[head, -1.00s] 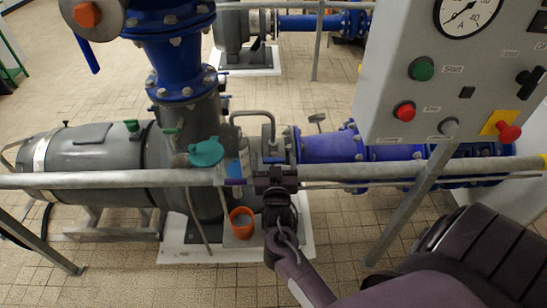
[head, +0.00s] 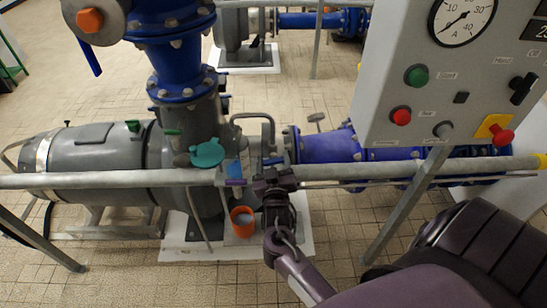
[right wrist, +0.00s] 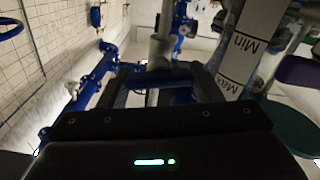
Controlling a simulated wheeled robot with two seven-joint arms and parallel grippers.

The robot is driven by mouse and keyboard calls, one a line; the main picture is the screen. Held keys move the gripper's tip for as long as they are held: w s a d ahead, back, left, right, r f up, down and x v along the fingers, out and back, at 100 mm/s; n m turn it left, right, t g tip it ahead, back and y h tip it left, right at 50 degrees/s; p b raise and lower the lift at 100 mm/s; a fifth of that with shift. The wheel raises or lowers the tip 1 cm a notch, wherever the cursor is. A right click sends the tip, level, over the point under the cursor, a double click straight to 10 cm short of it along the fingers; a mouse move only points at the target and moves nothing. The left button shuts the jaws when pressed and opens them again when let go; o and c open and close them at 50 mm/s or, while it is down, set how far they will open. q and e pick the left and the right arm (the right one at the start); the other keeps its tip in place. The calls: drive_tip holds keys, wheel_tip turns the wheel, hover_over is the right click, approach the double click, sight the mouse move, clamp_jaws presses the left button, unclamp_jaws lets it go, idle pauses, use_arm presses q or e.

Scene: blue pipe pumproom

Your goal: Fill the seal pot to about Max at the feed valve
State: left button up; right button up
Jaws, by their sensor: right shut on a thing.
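The seal pot (head: 234,168) is a small clear vessel with blue showing in it and a teal lid (head: 207,153), just left of my right gripper in the head view. In the right wrist view, its white label (right wrist: 245,45) appears upside down with Min and Max marks; the liquid level cannot be read there. My right gripper (head: 272,174) is shut at a small blue handle (head: 273,161), apparently the feed valve's, beside the pot at the rail. The fingers hide most of the valve. My left gripper is not in view.
A grey rail (head: 100,180) runs across in front of the pump (head: 90,150). An orange bucket (head: 242,221) stands below the pot. A control panel (head: 440,95) with buttons and a gauge hangs at the right. Open tiled floor lies in front.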

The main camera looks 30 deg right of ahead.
drive_tip(key=n+p, duration=0.2)
drive_tip(key=n, duration=0.1)
drive_tip(key=shift+r, duration=0.25)
drive_tip(key=n+p, duration=0.2)
drive_tip(key=n, duration=0.1)
drive_tip(key=shift+w+n, duration=0.1)
drive_tip(key=shift+n, duration=0.2)
drive_tip(key=n+p, duration=0.1)
drive_tip(key=n, duration=0.1)
drive_tip(key=n+p, duration=0.1)
drive_tip(key=n, duration=0.1)
drive_tip(key=shift+f+n+p, duration=0.2)
drive_tip(key=shift+n+p, duration=0.2)
drive_tip(key=o, duration=1)
drive_tip(key=shift+f, duration=0.15)
